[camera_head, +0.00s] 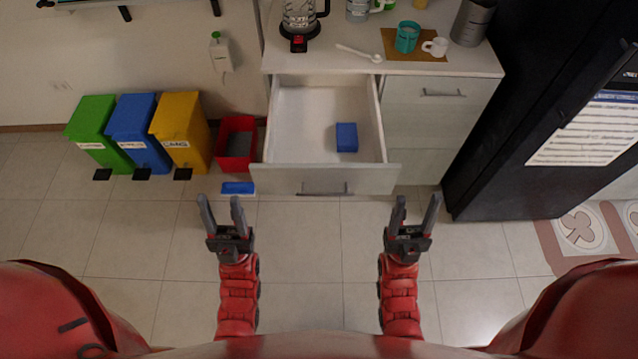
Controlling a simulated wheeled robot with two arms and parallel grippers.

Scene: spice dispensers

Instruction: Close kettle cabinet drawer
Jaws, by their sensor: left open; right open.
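The kettle cabinet drawer (278,179) is pulled well out below the counter. A grey bar handle (324,189) is on its front. A blue box (346,137) lies inside it, right of the middle. The kettle (299,17) stands on the counter above the drawer. My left gripper (221,211) is open and empty, in front and to the left of the drawer front. My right gripper (415,211) is open and empty, in front and to the right of it. Neither gripper touches the drawer.
The counter (330,57) holds a spoon (358,53), a teal mug (407,36) and a white cup (435,47). Green (92,128), blue (133,128) and yellow (180,130) bins and a red container (236,140) stand left. A black fridge (530,100) stands right.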

